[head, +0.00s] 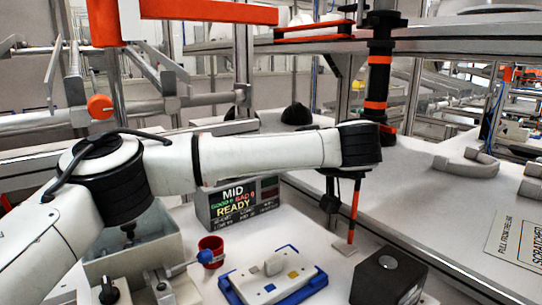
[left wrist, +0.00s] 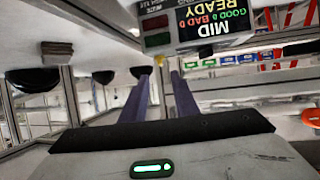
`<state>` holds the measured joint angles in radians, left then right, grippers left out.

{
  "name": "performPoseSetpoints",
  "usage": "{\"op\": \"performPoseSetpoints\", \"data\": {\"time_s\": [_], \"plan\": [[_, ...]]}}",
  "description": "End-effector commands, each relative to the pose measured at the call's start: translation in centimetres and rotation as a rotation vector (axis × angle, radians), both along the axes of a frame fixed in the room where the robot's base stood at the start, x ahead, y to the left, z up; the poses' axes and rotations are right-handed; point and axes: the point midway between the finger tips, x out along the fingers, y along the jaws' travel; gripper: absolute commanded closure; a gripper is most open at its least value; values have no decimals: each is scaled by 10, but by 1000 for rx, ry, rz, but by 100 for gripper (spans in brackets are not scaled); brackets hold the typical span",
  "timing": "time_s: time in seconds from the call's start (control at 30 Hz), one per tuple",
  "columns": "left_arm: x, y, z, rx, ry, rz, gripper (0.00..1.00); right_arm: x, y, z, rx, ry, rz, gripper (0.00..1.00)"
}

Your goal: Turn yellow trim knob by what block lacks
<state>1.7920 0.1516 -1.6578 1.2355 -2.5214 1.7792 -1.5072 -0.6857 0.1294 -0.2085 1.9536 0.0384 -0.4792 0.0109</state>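A white panel in a blue frame (head: 236,287) lies on the table in the head view. It carries a raised pale grey block-like piece (head: 273,264) and small yellow, blue and orange squares. My right gripper is not in view.
A display (head: 238,202) reads MID, GOOD 0, BAD 0, READY; it shows upside down in the left wrist view (left wrist: 207,22). A red cup (head: 211,250), a blue-ended lever (head: 190,263) and a black knob (head: 108,291) stand left of the panel.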

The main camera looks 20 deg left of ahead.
Motion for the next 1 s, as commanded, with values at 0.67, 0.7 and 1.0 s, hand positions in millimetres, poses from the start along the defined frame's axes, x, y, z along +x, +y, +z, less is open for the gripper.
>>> {"op": "performPoseSetpoints", "data": {"time_s": [0.67, 0.7, 1.0], "plan": [[57, 50, -31, 1, 1, 0, 73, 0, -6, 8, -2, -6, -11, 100], [57, 50, -31, 1, 1, 0, 73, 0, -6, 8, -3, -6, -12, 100], [57, 50, -32, 0, 2, 1, 100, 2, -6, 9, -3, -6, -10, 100]]}}
